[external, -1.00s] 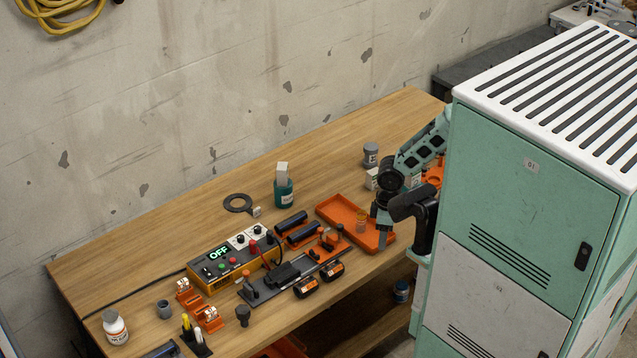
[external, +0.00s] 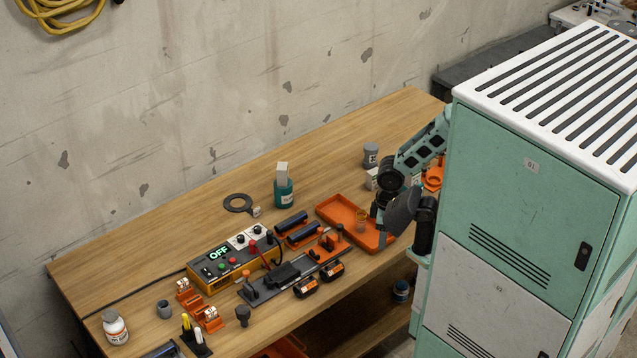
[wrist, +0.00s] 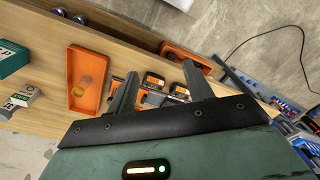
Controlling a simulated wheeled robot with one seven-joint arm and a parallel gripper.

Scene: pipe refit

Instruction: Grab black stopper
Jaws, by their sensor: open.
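A dark stopper with a wide round top (external: 242,312), which looks like the black stopper, stands near the front edge of the wooden workbench (external: 330,165), right of the orange clips. I cannot make it out in the wrist view. My gripper (external: 383,240) is at the right part of the bench, beside the orange tray and well to the right of the stopper. In the wrist view my gripper (wrist: 160,80) has its two fingers spread with nothing held between them. The dark wrist housing partly hides the near side of the bench there.
An orange tray (external: 345,211) holds a small amber jar (external: 361,223). A control box reading OFF (external: 228,258), black-and-orange battery-like blocks (external: 307,287) and a teal bottle (external: 284,190) stand left of my gripper. The back of the bench is mostly clear.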

